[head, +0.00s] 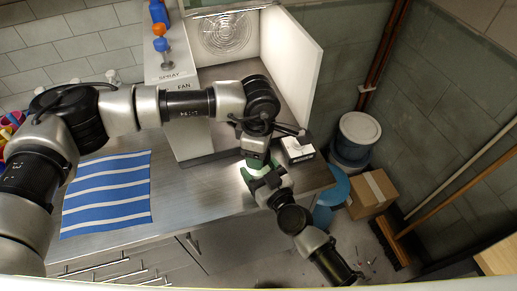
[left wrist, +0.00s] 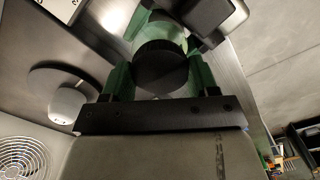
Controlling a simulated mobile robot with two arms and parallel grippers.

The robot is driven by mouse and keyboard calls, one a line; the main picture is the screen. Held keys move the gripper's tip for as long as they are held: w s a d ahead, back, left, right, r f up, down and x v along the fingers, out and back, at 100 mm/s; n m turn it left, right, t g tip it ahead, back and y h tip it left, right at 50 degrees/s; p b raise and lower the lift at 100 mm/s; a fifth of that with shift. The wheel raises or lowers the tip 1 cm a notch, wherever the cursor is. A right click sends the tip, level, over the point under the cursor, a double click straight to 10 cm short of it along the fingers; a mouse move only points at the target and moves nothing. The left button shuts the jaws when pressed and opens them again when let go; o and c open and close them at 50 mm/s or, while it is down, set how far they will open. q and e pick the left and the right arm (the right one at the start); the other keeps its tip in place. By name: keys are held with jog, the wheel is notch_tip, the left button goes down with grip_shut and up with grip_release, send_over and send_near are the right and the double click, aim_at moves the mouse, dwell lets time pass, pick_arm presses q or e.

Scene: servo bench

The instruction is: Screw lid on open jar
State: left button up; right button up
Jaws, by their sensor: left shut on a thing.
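In the left wrist view, my left gripper (left wrist: 160,75) has its green fingers on either side of a dark round lid (left wrist: 160,68) and is shut on it. A pale green-tinted jar (left wrist: 166,33) shows just beyond the lid, in line with it; whether they touch is hard to tell. In the head view, my left gripper (head: 255,163) points down at the bench's front right part, hiding most of the lid and jar. My right gripper (head: 263,181) comes in from the lower right, close against the jar area. Its fingers are mostly hidden, so its grip is unclear.
A white box (head: 298,151) stands on the metal bench (head: 205,197) just right of the grippers. A fan booth with a white side panel (head: 292,52) rises behind. A blue striped cloth (head: 107,195) lies left. A blue stool (head: 333,188) and cardboard box (head: 371,194) are on the floor.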

pick_arm(q)
jog(key=m, duration=1.7)
jog(key=shift+m, duration=0.4)
jog(key=o, duration=1.1)
notch_tip(320, 180, up, 12)
pick_arm(e)
jog(key=o, duration=1.8)
